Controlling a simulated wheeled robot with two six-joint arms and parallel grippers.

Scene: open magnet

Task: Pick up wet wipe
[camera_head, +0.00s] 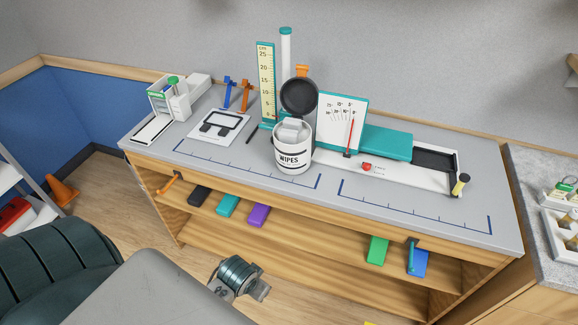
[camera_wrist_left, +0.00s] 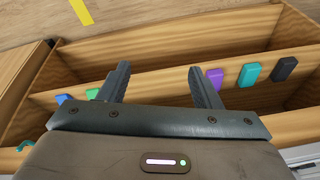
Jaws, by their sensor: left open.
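A white canister labelled WIPES (camera_head: 293,162) stands upright on the grey bench top, near its middle. Its round black lid (camera_head: 299,96) is tipped up open at the back. A white wet wipe (camera_head: 292,131) sticks up out of the canister's mouth. My left gripper (camera_wrist_left: 161,82) is open and empty in the left wrist view, its two dark fingers wide apart. In the head view my left arm's end is low in front of the bench, well away from the canister; its fingers cannot be made out there. My right gripper is not in view.
A teal-and-white device (camera_head: 387,141) lies to the right. Coloured blocks, one of them purple (camera_head: 259,215), sit on the shelf below. The bench's front strip is mostly clear.

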